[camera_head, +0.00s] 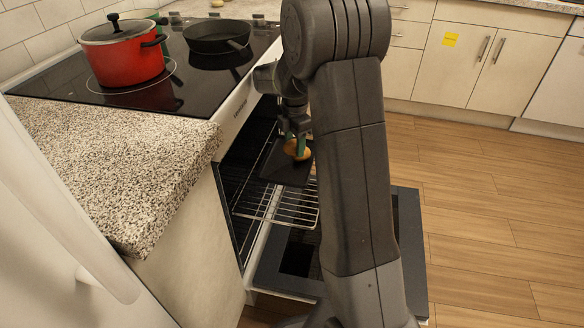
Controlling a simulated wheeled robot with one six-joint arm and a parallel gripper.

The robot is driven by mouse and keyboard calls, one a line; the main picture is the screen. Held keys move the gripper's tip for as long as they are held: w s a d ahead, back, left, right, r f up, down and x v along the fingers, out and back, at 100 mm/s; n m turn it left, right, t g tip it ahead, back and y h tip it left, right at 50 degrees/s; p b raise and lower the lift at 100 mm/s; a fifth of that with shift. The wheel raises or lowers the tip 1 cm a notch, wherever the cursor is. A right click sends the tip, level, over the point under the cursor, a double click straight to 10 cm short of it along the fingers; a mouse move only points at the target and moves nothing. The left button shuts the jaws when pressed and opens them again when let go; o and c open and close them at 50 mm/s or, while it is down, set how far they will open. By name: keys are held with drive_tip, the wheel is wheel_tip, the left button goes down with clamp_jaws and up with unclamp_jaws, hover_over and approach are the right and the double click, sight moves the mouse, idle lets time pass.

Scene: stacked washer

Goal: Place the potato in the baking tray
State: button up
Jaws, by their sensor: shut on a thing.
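The potato (292,148) is a small tan-brown lump, seen in the head view just left of my arm. My gripper (300,146), with greenish fingertips, is shut on it from above. The dark baking tray (284,172) lies on the wire rack at the oven's opening. The potato appears over the tray; I cannot tell whether it touches it. My arm hides the right part of the tray and some of the gripper.
The wire rack (283,208) sticks out of the open oven above its lowered door (409,240). A red pot (123,55) and a black pan (216,36) stand on the cooktop. A granite counter (110,165) is at left. The wooden floor (495,215) at right is clear.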

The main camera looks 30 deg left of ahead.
sight(295, 141)
wheel_tip(295, 141, down, 9)
drive_tip(key=shift+r+b, duration=0.2)
drive_tip(key=shift+b, duration=1.05)
drive_tip(key=shift+f, duration=0.1)
drive_tip(key=o, duration=1)
wheel_tip(295, 141, up, 12)
drive_tip(key=p, duration=0.3)
drive_tip(key=shift+p, duration=0.3)
